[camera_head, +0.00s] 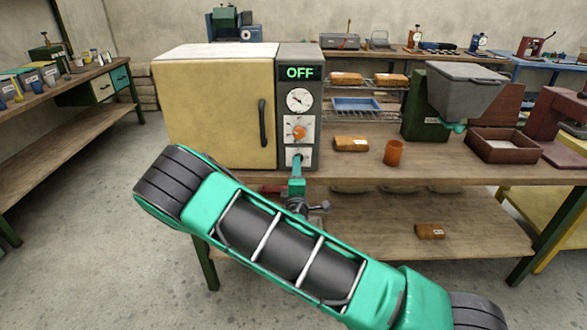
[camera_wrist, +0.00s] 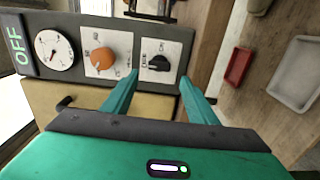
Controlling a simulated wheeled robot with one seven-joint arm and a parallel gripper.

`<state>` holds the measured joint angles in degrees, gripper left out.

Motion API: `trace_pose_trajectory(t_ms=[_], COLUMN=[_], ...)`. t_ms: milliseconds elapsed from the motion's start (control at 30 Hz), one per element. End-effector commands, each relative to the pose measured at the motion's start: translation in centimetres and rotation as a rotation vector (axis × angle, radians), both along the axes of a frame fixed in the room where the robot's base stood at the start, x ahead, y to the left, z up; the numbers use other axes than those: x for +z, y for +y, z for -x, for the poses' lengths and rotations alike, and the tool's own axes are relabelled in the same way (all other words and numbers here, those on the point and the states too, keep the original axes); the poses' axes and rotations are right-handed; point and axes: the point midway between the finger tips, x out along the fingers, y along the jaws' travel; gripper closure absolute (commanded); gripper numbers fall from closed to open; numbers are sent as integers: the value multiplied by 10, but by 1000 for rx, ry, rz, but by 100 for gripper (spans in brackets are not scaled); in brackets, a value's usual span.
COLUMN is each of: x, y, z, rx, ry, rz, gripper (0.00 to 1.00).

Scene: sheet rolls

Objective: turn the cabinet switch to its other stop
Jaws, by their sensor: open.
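The cabinet (camera_head: 215,107) is a cream-yellow box with a grey control panel on its right side; the panel display (camera_head: 300,72) reads OFF. The cabinet switch is a small black knob (camera_wrist: 160,63) on a white plate, lowest on the panel; it shows clearly in the wrist view. In the head view my gripper mostly hides it. My gripper (camera_wrist: 160,76) is open in front of the panel, with one green finger on either side of the switch. I cannot tell whether a finger touches it. My gripper also shows in the head view (camera_head: 297,161).
An orange dial (camera_head: 299,132) and a gauge (camera_head: 299,99) sit above the switch. The door handle (camera_head: 263,123) is left of the panel.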

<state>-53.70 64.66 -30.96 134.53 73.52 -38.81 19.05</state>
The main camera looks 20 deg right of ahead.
Motion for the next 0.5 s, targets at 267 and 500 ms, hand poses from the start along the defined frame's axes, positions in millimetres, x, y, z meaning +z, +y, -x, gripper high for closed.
trace_pose_trajectory(t_ms=[267,500], x=[-1,-1], y=[13,16], z=[38,47], rx=[1,1], ry=[3,2], rz=[1,-2], gripper=[47,47])
